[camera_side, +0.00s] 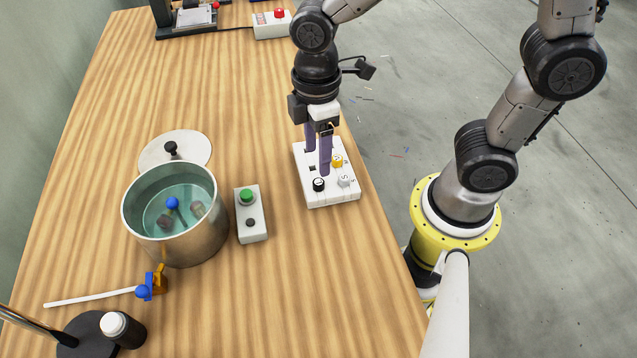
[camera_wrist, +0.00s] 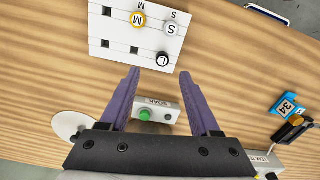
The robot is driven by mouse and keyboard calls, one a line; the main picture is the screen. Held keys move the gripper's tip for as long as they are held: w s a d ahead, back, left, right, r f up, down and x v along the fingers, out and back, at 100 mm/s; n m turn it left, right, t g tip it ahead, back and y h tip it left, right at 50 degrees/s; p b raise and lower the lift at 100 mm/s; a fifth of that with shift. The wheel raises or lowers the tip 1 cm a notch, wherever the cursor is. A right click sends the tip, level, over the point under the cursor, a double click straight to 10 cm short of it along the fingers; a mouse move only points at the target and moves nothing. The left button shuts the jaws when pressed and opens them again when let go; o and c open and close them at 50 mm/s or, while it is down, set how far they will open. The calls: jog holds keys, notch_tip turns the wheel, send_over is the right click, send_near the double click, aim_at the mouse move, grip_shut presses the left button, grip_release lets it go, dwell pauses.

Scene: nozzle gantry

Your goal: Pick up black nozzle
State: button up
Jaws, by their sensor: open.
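The black nozzle (camera_side: 319,184) stands in the front row of a white holder plate (camera_side: 345,198), at its left.
A box with a green button (camera_side: 250,215) stands left of the plate. A metal pot (camera_side: 180,245) with teal liquid and small items is further left, its lid (camera_side: 190,142) behind. A blue and orange tool (camera_side: 147,287) lies in front. A red-button box (camera_side: 272,28) is at the back.

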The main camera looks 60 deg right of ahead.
aim_at(318, 182)
jog(key=shift+s+a+f, duration=0.1)
jog(key=shift+f, duration=1.5)
jog(key=shift+s+a+f, duration=0.1)
jog(key=shift+f, duration=1.5)
grip_shut()
